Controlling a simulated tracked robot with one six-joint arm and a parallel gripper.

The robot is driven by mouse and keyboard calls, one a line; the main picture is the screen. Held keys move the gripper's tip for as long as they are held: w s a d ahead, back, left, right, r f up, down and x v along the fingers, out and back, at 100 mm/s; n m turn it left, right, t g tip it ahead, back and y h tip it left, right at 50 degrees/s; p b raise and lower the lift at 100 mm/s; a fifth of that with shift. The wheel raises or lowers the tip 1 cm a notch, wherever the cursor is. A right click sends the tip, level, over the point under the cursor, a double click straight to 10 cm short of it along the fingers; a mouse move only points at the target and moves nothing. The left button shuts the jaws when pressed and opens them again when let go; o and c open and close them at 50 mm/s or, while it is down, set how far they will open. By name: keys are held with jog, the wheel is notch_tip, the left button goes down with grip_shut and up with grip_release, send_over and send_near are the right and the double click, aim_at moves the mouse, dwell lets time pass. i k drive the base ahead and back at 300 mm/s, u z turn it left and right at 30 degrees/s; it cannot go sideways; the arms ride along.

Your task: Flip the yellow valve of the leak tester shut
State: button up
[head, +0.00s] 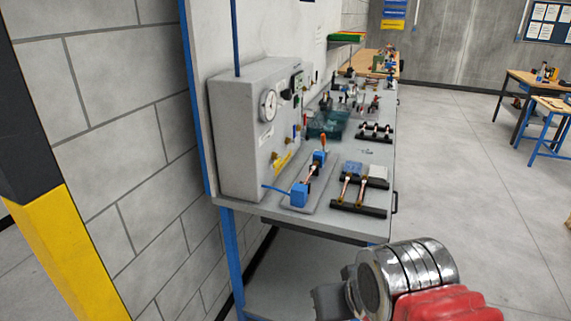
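The leak tester (242,150) is a grey box on the near end of the workbench, with a round white gauge (268,105) on its front. A yellow lever-like part (282,161), which looks like the valve handle, sits low on that front and slants up to the right. Its exact position is too small to tell. My arm's silver and red end is at the bottom right, in front of the bench and well apart from the tester. A dark part of my gripper (330,301) shows at its left; its fingers cannot be made out.
On the bench (352,226), a blue clamp block (299,195) and copper tubes on black rails (358,209) lie in front of the tester. More fittings and a green tray (326,124) are behind. A yellow-black post (70,250) stands left.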

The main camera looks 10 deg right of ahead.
aim_at(280, 158)
jog(key=u, duration=0.1)
jog(key=i, duration=1)
jog(key=u, duration=1.45)
jog(key=k, duration=0.3)
jog(key=z, duration=0.2)
